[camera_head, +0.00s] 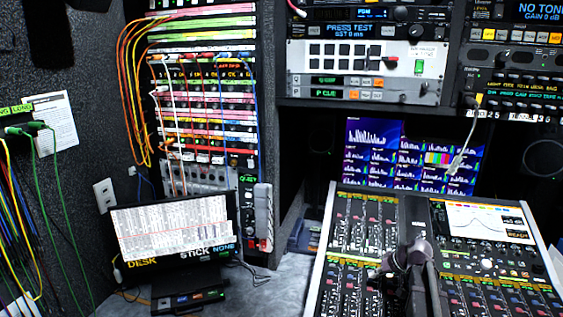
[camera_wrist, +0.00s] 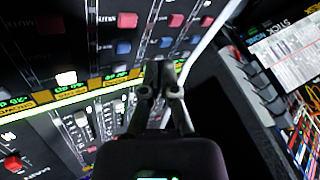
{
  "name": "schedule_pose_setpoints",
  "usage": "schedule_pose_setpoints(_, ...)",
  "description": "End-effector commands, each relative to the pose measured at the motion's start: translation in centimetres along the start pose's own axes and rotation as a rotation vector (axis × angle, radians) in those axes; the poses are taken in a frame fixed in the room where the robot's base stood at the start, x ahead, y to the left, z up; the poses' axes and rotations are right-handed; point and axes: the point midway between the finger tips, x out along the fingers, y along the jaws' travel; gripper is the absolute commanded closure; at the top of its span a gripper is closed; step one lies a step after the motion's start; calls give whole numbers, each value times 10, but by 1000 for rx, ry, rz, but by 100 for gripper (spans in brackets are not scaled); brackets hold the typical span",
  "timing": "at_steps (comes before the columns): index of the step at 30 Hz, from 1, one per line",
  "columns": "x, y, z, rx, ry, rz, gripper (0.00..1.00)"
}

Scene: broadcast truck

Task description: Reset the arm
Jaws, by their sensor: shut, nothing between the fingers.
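My gripper (camera_head: 376,272) is over the left part of the mixing console (camera_head: 330,215) in the head view. In the wrist view, the two fingers of my gripper (camera_wrist: 160,72) meet at their tips, with nothing between them. Console buttons, faders and yellow label strips lie beyond the fingertips. I cannot tell the exact gap between fingertips and console. My dark arm stands in front of the console's middle and hides part of its controls.
A small monitor (camera_head: 172,232) stands left of the console, with a patch bay (camera_head: 205,110) and hanging cables behind it. A rack unit (camera_head: 365,60) and a blue multi-view screen (camera_head: 410,158) are behind the console. A grey surface (camera_head: 280,285) shows between monitor and console.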

Motion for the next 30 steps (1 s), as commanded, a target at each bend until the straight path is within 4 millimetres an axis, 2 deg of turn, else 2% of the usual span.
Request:
schedule_pose_setpoints(1,4,-22,16,4,-43,15,100)
schedule_pose_setpoints(3,10,-42,34,17,-102,46,100)
schedule_pose_setpoints(9,18,-94,86,53,-252,157,100)
schedule_pose_setpoints(15,15,-135,137,85,-368,296,100)
schedule_pose_setpoints(22,4,-162,177,112,-437,437,100)
schedule_pose_setpoints(30,0,-167,188,123,-454,489,100)
